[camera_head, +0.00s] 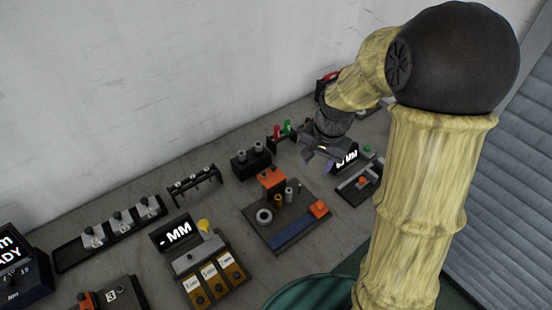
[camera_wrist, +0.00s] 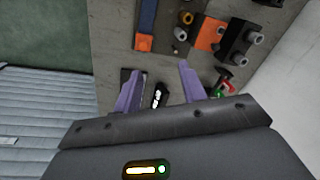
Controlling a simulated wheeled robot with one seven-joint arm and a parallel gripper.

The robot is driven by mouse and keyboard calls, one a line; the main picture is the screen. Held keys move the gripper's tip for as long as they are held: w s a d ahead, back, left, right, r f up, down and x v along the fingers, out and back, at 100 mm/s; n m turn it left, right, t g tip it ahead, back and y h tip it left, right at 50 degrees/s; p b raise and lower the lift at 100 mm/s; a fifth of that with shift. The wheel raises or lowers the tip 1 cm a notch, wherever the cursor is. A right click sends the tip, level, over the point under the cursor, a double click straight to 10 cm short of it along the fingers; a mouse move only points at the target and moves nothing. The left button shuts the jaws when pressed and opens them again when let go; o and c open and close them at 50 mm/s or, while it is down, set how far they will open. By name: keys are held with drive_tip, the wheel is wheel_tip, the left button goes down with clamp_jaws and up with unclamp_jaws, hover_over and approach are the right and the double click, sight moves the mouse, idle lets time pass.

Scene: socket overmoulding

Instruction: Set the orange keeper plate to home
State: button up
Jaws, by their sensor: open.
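Several orange parts show, and I cannot tell for sure which is the keeper plate. An orange block (camera_head: 271,178) stands at the back of a dark fixture board (camera_head: 262,235); it also shows in the wrist view (camera_wrist: 210,33). A smaller orange piece (camera_head: 319,208) sits at the board's right corner, also in the wrist view (camera_wrist: 144,42). A small orange part (camera_head: 362,181) is on a dark slide-like device (camera_head: 350,193) at the right. My gripper (camera_head: 317,161) is open and empty, above the bench behind the board; its purple fingers (camera_wrist: 159,70) are apart.
A display reading MM (camera_head: 347,158) stands close beside my gripper, with a green knob (camera_head: 367,149) nearby. Red and green handles (camera_head: 282,131) and a black block with two posts (camera_head: 251,160) stand along the wall. Other stations fill the left side.

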sight(274, 166)
drive_tip(key=w+a+m+g+y+p, duration=0.2)
drive_tip(key=w+m, duration=0.7)
drive_tip(key=w, duration=0.6)
drive_tip(key=shift+w+a+m+y+p, duration=0.4)
drive_tip(key=shift+a+y+p, duration=0.1)
drive_tip(key=shift+y+p, duration=0.2)
drive_tip(key=p+x, duration=0.5)
drive_tip(key=x, duration=1.2)
drive_tip(key=shift+s+f, duration=0.1)
drive_tip(key=shift+f, duration=0.05)
clamp_jaws()
